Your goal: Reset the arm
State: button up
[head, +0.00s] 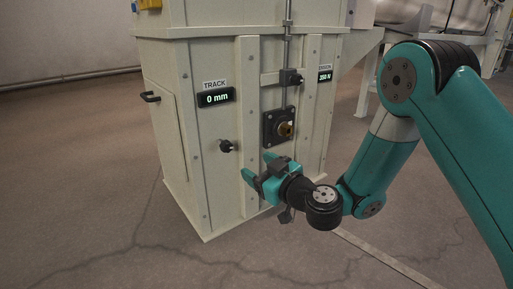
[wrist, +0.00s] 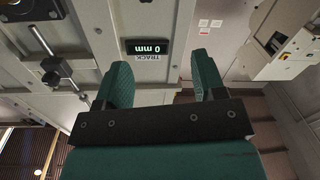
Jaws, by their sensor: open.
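My gripper (head: 258,167) is teal with two fingers spread apart and nothing between them. In the head view it is in front of the lower front of a cream cabinet (head: 222,160), below a square black plate with a brass centre (head: 285,128). In the wrist view the open fingers (wrist: 162,82) point toward the cabinet face, and the track display (wrist: 147,47) appears upside down beyond them. I cannot tell whether a finger touches the cabinet. My arm reaches in from the right, bent at the elbow.
The cabinet carries a black knob (head: 226,146), a side handle (head: 150,97), a track display reading 0 mm (head: 216,97) and a second display reading 250 N (head: 325,76). A vertical rod (head: 288,55) runs down its front. The cracked floor (head: 80,190) to the left is clear.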

jog(key=s+a+r+n+g+y+p, duration=0.1)
jog(key=s+a+r+n+g+p, duration=0.1)
jog(key=s+r+g+p, duration=0.65)
jog(key=s+a+r+n+g+y+p, duration=0.15)
jog(key=s+r+p, duration=0.3)
jog(key=r, duration=0.95)
jog(key=s+d+r+m+g+h+p, duration=0.25)
jog(key=s+d+r+h+p, duration=0.25)
jog(key=s+d+r+p, duration=0.3)
jog(key=s+d+r+m+g+h+p, duration=0.2)
jog(key=s+d+r+m+h+p, duration=0.35)
jog(key=s, duration=0.45)
notch_tip(320, 180, up, 36)
jog(key=d+n+y+p, duration=0.1)
jog(key=p, duration=3.5)
jog(key=shift+w+f+p, duration=0.2)
jog(key=shift+w+p, duration=0.15)
jog(key=shift+w, duration=0.05)
